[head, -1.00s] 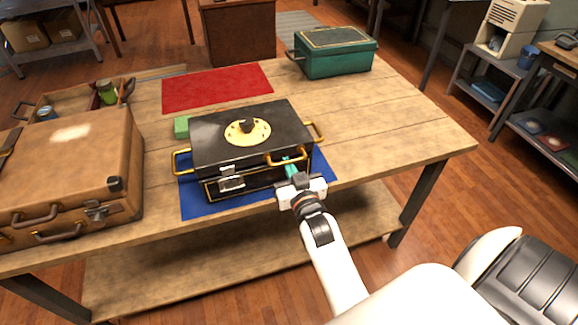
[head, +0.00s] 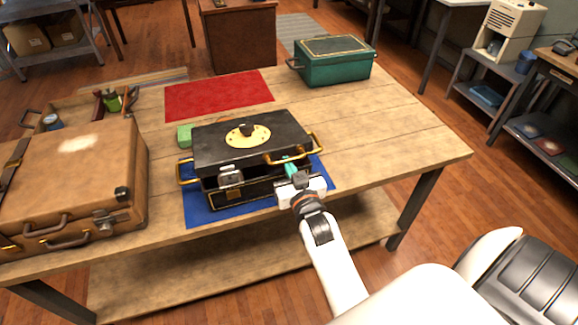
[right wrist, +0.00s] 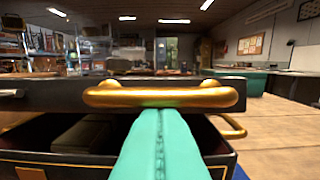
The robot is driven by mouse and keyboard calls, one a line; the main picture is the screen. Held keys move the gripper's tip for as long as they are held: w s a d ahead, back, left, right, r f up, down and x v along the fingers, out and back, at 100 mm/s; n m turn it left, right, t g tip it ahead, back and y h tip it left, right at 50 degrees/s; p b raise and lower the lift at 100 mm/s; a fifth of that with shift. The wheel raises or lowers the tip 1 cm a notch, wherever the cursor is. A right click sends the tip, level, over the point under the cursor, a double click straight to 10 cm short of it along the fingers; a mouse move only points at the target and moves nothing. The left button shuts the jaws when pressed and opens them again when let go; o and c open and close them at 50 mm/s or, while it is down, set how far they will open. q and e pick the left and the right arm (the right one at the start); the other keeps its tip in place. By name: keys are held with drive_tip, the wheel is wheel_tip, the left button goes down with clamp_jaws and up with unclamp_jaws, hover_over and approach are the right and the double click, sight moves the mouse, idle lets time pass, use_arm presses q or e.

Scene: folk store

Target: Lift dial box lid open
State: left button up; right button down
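The black dial box (head: 262,188) with gold trim stands on a blue mat (head: 205,214). Its black lid (head: 215,145), with a round brass dial (head: 247,137) on top, is tilted up slightly at the front. A dark gap shows between lid and box. My right gripper (head: 290,168) is at the lid's front gold handle (head: 283,158). In the right wrist view its teal fingers (right wrist: 160,118) are together, their tips under the gold handle (right wrist: 160,97); the box interior (right wrist: 85,135) shows below the lid. My left gripper is not in view.
A brown suitcase (head: 75,185) stands close on the left, before a tray with small items. A green block (head: 185,136) lies behind the box. A red mat (head: 220,95) and a green box (head: 335,65) are farther back. The table's right side is clear.

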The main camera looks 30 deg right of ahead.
drive_tip(key=shift+r, duration=0.45)
drive_tip(key=shift+w+r, duration=0.1)
drive_tip(key=shift+w+r+p, duration=0.25)
drive_tip(key=shift+r+p, duration=0.9)
drive_tip(key=shift+p, duration=0.15)
drive_tip(key=shift+r, duration=0.15)
drive_tip(key=shift+w+d+r+p, duration=0.15)
drive_tip(key=shift+w+r+p, duration=0.15)
drive_tip(key=shift+r+p, duration=0.55)
drive_tip(key=shift+w+r+p, duration=0.15)
drive_tip(key=shift+r+p, duration=0.1)
drive_tip(key=shift+p, duration=0.05)
